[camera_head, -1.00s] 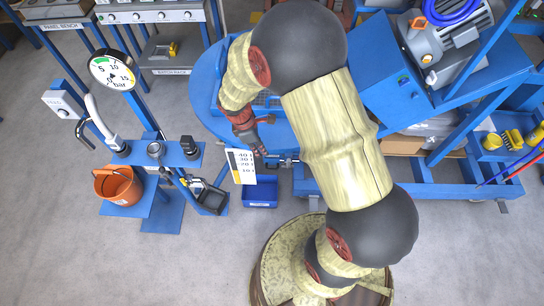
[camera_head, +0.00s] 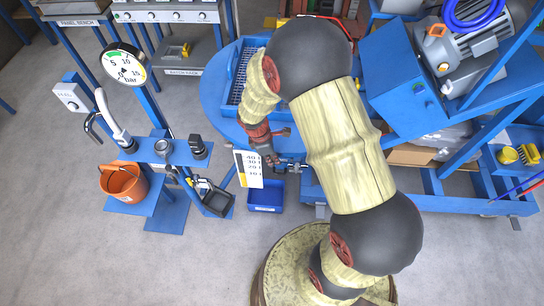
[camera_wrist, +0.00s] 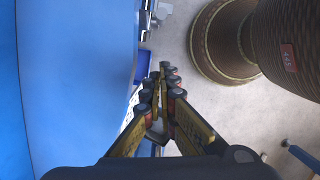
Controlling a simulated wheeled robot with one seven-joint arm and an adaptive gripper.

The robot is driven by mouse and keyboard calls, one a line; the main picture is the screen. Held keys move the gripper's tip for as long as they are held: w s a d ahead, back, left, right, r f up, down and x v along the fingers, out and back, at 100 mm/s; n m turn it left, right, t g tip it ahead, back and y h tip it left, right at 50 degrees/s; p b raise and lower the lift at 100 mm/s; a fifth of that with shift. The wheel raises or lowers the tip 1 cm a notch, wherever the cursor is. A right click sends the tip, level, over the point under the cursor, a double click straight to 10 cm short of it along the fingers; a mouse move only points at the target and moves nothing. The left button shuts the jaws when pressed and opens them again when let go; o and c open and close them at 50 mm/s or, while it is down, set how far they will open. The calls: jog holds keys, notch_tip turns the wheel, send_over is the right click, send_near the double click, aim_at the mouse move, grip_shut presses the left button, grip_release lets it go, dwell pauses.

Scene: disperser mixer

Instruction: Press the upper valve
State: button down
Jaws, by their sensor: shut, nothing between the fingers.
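My gripper (camera_head: 272,160) is shut and empty, beside the white scale plate (camera_head: 248,170) marked 10 to 40 at the edge of the round blue table. A small metal valve fitting (camera_head: 292,165) sits just right of the fingertips; I cannot tell whether they touch it. In the wrist view my gripper's fingertips (camera_wrist: 168,70) are together, pointing up the picture. Metal fittings (camera_wrist: 147,20) show beyond them at the top, apart from the fingertips in the picture. Which fitting is the upper valve is not clear; the arm and gripper hide part of this area.
A blue bin (camera_head: 265,195) lies below the scale plate. At the left stand a pressure gauge (camera_head: 124,65), an orange bucket (camera_head: 123,184) and a blue stand with fittings. A blue cart frame (camera_head: 420,195) is at the right. Grey floor is open at lower left.

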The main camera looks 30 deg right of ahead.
aim_at(297, 169)
jog(key=s+d+f+b, duration=0.2)
jog(key=d+f, duration=0.1)
jog(key=d, duration=0.1)
jog(key=shift+d+f, duration=0.25)
